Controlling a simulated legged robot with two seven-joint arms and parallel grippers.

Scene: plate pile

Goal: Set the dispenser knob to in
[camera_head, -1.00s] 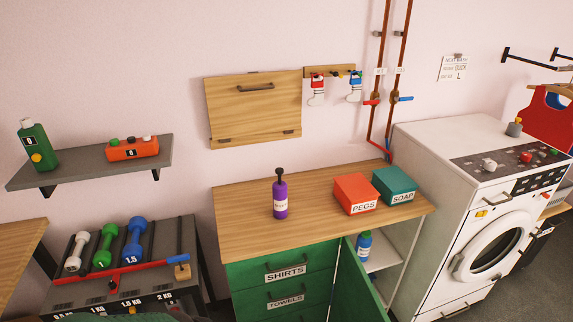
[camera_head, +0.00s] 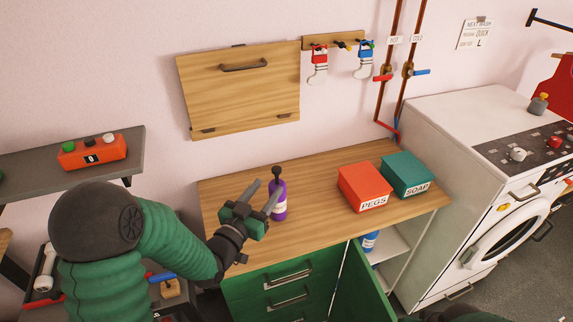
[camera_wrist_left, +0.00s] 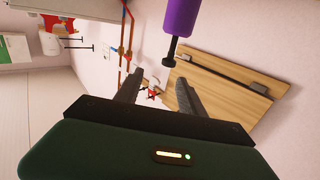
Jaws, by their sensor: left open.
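A purple bottle (camera_head: 281,207) with a black pump top stands upright on the wooden counter (camera_head: 330,215). My left gripper (camera_head: 266,190) is open and empty, with its fingers reaching up just in front of the bottle. I cannot tell whether they touch it. In the left wrist view, the bottle (camera_wrist_left: 180,14) and its pump show above the open fingers of my left gripper (camera_wrist_left: 158,82). The washing machine (camera_head: 455,125) at the right has a white knob (camera_head: 517,154) and a red knob (camera_head: 555,142). Which knob is the dispenser's I cannot tell. My right gripper is not seen.
A red PEGS box (camera_head: 364,188) and a teal SOAP box (camera_head: 406,175) stand on the counter's right. The green cabinet door (camera_head: 370,283) stands open below. A folded wooden board (camera_head: 240,92) hangs on the wall. An orange box with buttons (camera_head: 92,151) sits on the left shelf.

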